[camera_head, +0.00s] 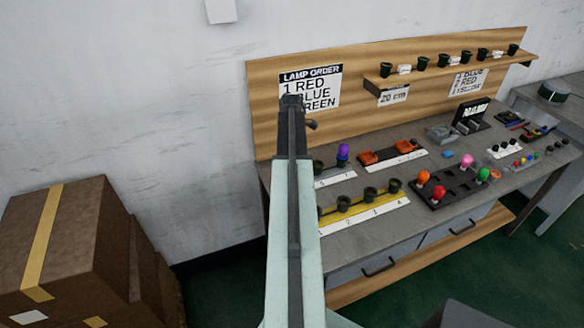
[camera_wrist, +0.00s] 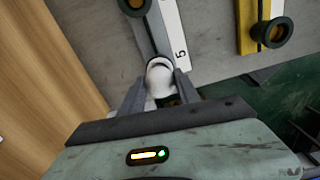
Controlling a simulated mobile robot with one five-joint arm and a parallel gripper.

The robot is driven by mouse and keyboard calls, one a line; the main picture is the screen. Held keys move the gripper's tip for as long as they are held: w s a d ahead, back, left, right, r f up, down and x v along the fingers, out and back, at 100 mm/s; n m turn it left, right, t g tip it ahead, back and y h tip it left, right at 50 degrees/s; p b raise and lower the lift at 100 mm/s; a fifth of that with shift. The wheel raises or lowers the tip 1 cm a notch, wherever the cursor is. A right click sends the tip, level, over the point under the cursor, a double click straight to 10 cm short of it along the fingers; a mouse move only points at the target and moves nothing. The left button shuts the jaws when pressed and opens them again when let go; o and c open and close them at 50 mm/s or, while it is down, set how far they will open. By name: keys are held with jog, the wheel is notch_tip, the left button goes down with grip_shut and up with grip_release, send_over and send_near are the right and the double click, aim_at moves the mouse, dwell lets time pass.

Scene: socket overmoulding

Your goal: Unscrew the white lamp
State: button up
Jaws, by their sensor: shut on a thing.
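The white lamp (camera_wrist: 158,72) sits between the two fingers of my gripper (camera_wrist: 160,87) in the wrist view. My gripper is shut on it. The lamp is beside the white strip (camera_wrist: 172,32) near its mark "5". A bit of a dark, orange-centred ring shows just below the lamp; I cannot tell whether the lamp is still seated in a socket. In the head view my arm hides the white lamp and the fingers.
A purple lamp (camera_head: 343,150) stands on the numbered white strip. The yellow strip (camera_head: 362,210) holds several black sockets. A black tray (camera_head: 437,201) bears coloured lamps to the right. A wooden back board (camera_head: 262,100) rises behind the bench. Cartons (camera_head: 75,240) stand at left.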

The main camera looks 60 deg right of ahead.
jog(key=o, duration=1.2)
jog(key=m, duration=1)
jog(key=shift+m, duration=0.4)
jog(key=m, duration=1.2)
